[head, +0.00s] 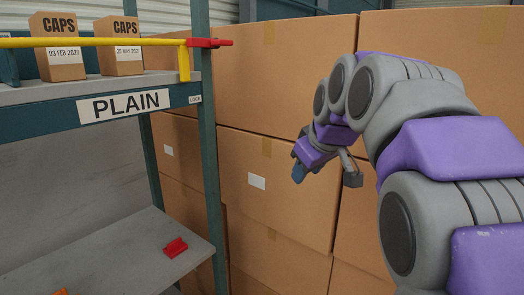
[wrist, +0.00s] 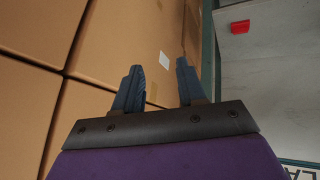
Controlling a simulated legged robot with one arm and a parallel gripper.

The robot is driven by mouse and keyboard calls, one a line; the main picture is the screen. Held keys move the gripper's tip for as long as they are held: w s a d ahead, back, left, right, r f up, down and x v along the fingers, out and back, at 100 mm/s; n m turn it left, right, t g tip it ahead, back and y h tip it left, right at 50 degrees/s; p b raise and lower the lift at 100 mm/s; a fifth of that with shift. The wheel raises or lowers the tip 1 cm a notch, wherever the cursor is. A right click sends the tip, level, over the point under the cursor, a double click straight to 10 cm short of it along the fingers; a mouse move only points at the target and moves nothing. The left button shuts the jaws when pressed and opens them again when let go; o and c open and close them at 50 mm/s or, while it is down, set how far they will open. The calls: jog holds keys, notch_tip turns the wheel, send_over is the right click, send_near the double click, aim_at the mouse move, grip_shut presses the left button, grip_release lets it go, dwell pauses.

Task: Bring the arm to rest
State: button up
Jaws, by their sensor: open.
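My arm, grey and purple, reaches in from the right side of the head view. My gripper (head: 299,172) hangs in front of the stacked cardboard boxes, to the right of the shelf post. In the wrist view my gripper (wrist: 158,82) shows two dark blue fingers, apart and with nothing between them. The fingertips point towards the boxes and the shelf edge. The gripper appears clear of the shelf.
Large cardboard boxes (head: 285,80) form a wall behind. At left stands a shelf (head: 60,240) with a red piece (head: 175,248), also in the wrist view (wrist: 240,27). Two CAPS boxes (head: 122,45) sit above behind a yellow bar (head: 100,42) with a red end (head: 208,43).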

jog(key=s+d+f+m+g, duration=0.2)
jog(key=s+f+m+g, duration=0.1)
jog(key=s+f, duration=1.2)
jog(key=s+d+f+m+g+h, duration=0.1)
jog(key=s+f+m+g, duration=0.3)
jog(key=s+f, duration=1.1)
jog(key=s+d+g, duration=0.1)
jog(key=s+g, duration=0.1)
jog(key=s, duration=0.5)
jog(key=shift+d+f+h, duration=0.15)
jog(key=shift+h, duration=0.15)
